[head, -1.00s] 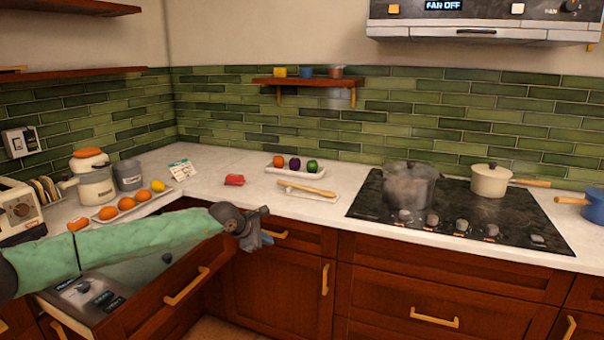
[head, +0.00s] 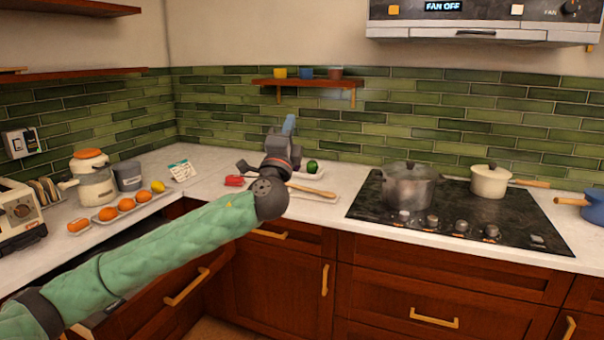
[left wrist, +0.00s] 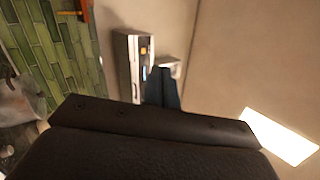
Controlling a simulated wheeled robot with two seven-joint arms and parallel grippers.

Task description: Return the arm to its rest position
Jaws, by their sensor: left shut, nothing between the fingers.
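My left arm, in a green sleeve, comes in from the lower left of the head view. Its left gripper (head: 288,125) points upward above the counter and is shut and empty. It stands in front of the tiled wall and hides part of the small produce tray. In the left wrist view the closed fingers (left wrist: 163,88) show against a tilted view of the range hood (left wrist: 131,62) and wall. My right gripper is in neither view.
A green vegetable (head: 312,166) and a wooden spoon (head: 312,190) lie close by the arm. A steaming pot (head: 408,188) and a cream pot (head: 490,181) stand on the cooktop (head: 450,215). Oranges on a tray (head: 107,222) and a toaster (head: 18,212) are at left. A wall shelf (head: 305,83) hangs above.

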